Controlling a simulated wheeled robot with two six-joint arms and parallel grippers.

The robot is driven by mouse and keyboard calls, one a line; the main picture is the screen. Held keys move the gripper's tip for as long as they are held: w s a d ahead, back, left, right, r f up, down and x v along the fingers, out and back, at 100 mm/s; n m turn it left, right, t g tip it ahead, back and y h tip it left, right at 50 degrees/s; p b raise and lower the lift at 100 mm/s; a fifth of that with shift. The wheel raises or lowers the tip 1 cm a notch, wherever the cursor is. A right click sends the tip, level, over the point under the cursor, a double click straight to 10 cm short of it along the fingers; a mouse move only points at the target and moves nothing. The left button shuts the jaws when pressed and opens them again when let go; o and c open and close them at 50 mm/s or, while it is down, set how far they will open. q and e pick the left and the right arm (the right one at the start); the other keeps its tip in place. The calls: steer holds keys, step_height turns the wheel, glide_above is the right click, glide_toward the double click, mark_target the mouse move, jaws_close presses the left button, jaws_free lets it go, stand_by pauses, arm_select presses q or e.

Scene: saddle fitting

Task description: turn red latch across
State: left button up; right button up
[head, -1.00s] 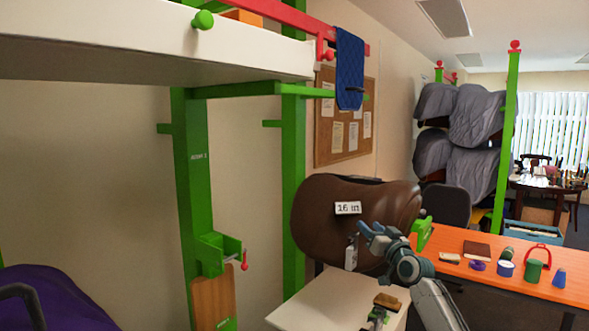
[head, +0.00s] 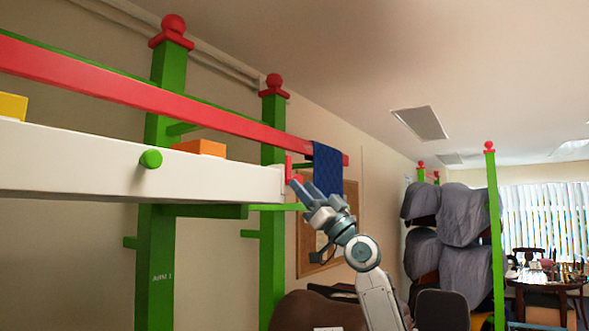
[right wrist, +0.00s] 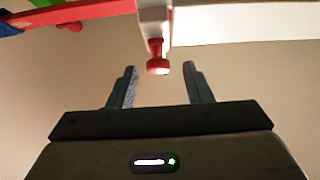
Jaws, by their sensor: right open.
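The red latch (head: 289,167) shows as a short upright red piece at the right end of the white beam (head: 150,165). In the right wrist view its round red knob (right wrist: 157,62) hangs under the beam's pale end, centred ahead of the fingers. My right gripper (head: 297,186) is raised near the beam end, just by the latch. In the right wrist view its two fingers (right wrist: 160,70) are apart, with nothing held. The fingers partly hide the latch's lower part in the head view. My left gripper is not in view.
A red rail (head: 150,90) runs above the beam. A blue quilted cloth (head: 328,168) hangs from its right end, close behind my gripper. A green peg (head: 150,158) sticks out of the beam. A brown saddle (head: 310,310) is below.

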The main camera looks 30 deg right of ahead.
mark_target(300, 181)
steer(key=p+x, duration=0.1)
steer(key=x, duration=0.2)
steer(key=shift+s+d+r, duration=0.1)
steer(key=shift+d, duration=0.05)
steer(key=shift+w+r+p, duration=0.2)
steer(key=shift+p, duration=0.15)
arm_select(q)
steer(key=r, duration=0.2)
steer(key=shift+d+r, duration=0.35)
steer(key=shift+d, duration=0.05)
arm_select(e)
steer(key=shift+w+a+r, duration=0.1)
steer(key=shift+w+a, duration=0.15)
steer(key=shift+c, duration=0.5)
